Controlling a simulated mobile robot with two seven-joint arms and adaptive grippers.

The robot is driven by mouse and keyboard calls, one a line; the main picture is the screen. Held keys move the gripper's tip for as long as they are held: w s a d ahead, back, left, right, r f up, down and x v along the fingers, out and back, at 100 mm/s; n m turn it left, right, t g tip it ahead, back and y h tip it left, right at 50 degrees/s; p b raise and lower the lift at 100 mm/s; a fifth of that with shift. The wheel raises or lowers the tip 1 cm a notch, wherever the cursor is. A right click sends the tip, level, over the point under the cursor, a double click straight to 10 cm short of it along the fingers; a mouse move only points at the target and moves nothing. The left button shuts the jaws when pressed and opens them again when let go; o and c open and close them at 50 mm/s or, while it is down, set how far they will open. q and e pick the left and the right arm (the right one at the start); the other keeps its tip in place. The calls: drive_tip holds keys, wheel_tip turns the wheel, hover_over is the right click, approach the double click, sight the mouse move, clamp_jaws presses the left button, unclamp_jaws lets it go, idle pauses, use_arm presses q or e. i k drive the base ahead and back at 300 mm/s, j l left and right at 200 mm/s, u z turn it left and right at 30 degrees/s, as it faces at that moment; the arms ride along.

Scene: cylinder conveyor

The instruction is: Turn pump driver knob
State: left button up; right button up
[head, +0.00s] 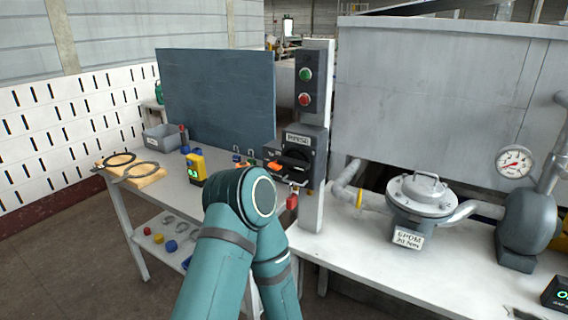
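The pump control box (305,157) is dark grey and fixed to a pale upright post. Its white label is only partly legible. A black knob (296,157) is on the front of the box, its exact angle too small to tell. An orange piece (264,164) shows at the box's lower left, and a red padlock (292,202) hangs below. One of my teal arms rises from the bottom centre, its rounded joint just left of and below the box. I cannot make out either gripper.
A box with green and red buttons (305,82) is higher on the post. A yellow meter (195,167) and gaskets on a wooden board (132,170) are on the left table. A grey valve (422,196), pump (526,230) and dial gauge (513,162) are at right.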

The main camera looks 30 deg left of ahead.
sight(273, 165)
drive_tip(key=u, duration=1.1)
drive_tip(key=z, duration=1.15)
drive_tip(key=j+z, duration=0.35)
drive_tip(key=k+j+z, duration=0.15)
drive_tip(key=j+z, duration=0.15)
drive_tip(key=k+j+z, duration=0.1)
drive_tip(key=j, duration=0.3)
drive_tip(key=k+j+z, duration=0.1)
drive_tip(key=j, duration=0.3)
drive_tip(key=k+j, duration=0.3)
drive_tip(key=k+j+z, duration=0.15)
drive_tip(key=j, duration=0.3)
drive_tip(key=k+j+z, duration=0.1)
drive_tip(key=j, duration=0.25)
drive_tip(key=k, duration=0.1)
